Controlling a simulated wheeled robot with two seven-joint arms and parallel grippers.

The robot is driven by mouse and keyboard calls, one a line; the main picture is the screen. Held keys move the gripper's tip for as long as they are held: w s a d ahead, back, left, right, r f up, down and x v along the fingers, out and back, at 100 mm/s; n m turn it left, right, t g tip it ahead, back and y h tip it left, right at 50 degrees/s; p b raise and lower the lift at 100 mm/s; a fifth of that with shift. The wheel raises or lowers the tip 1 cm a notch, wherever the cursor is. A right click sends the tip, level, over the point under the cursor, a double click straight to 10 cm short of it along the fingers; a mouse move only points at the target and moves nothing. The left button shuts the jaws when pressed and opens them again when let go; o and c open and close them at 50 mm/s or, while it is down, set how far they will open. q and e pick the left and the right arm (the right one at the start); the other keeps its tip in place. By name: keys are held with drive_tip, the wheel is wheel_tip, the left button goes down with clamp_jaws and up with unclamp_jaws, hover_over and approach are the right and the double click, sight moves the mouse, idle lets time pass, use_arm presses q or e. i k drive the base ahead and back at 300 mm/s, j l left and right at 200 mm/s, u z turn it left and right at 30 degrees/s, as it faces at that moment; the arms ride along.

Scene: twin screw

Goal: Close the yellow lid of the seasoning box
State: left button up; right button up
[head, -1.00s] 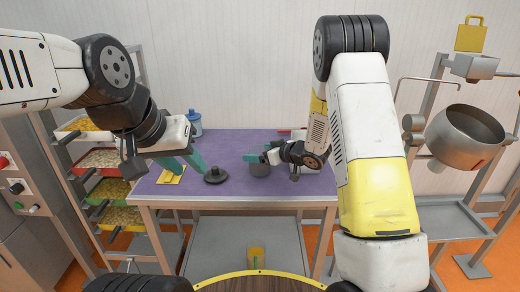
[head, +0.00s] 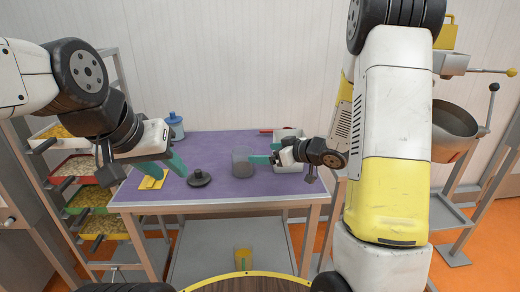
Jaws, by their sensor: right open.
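A flat yellow piece (head: 151,183) lies at the left of the purple table, below my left gripper; I cannot tell whether it is the seasoning box's lid. My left gripper (head: 174,176) has its teal fingers apart and empty, just above and right of it. A dark round lid with a knob (head: 199,179) lies beside the fingertips. A clear grey container (head: 242,165) stands open-topped at mid-table. My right gripper (head: 258,159) is open at the container's right side; whether it touches is unclear. A whitish box (head: 288,136) stands behind the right gripper, partly hidden.
The purple table (head: 220,195) has bare room along its front. A blue jar (head: 176,126) stands at its back left. A rack of food trays (head: 75,166) stands left, and a metal pot (head: 452,130) on a stand right. My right arm blocks much of the right side.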

sight(446, 40)
drive_tip(key=z, duration=1.5)
